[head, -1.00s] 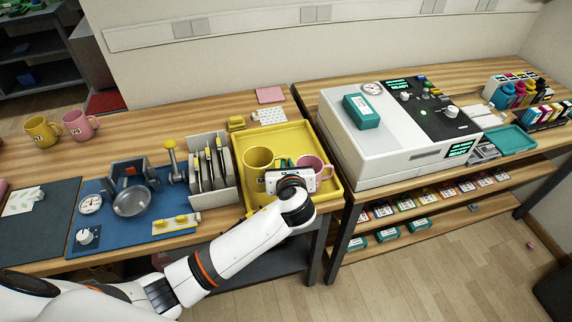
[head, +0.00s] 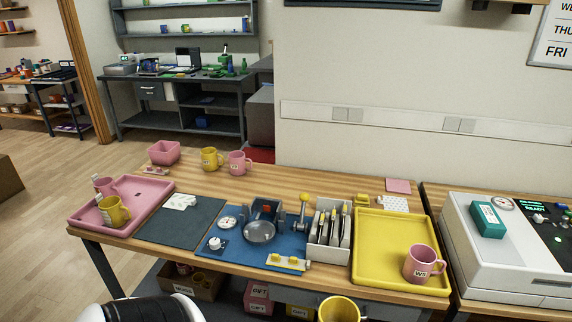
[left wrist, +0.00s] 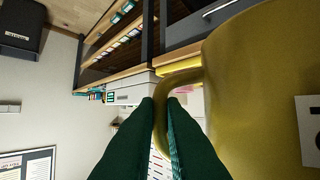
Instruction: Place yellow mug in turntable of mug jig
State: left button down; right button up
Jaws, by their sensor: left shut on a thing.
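The yellow mug (head: 340,310) shows at the bottom edge of the head view, in front of the table and cut off by the frame. In the left wrist view the yellow mug (left wrist: 255,90) fills the right side. My left gripper (left wrist: 165,105) is shut on its handle with dark green fingers. The grey mug jig (head: 264,210) stands on a blue mat, with its round turntable (head: 259,232) at the front, empty. My right gripper is out of view.
A yellow tray (head: 385,265) holds a pink mug (head: 421,264). A holder with upright plates (head: 329,228) and a lever with a yellow knob (head: 304,198) stand right of the jig. A pink tray (head: 150,190) holds a pink and a yellow mug. The dark mat (head: 180,225) is mostly clear.

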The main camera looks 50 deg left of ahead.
aim_at(259, 237)
jog(key=j+z, duration=0.3)
jog(key=k+j+z, duration=0.25)
jog(key=j+z, duration=0.3)
jog(key=j, duration=0.15)
jog(key=k+j+z, duration=0.3)
jog(key=k+j, duration=0.45)
jog(key=j, duration=0.15)
jog(key=k+j+z, duration=0.15)
jog(key=k+j, duration=0.25)
jog(key=j, duration=0.25)
jog(key=k+j, duration=0.45)
jog(key=j+z, duration=0.05)
jog(key=j, duration=0.1)
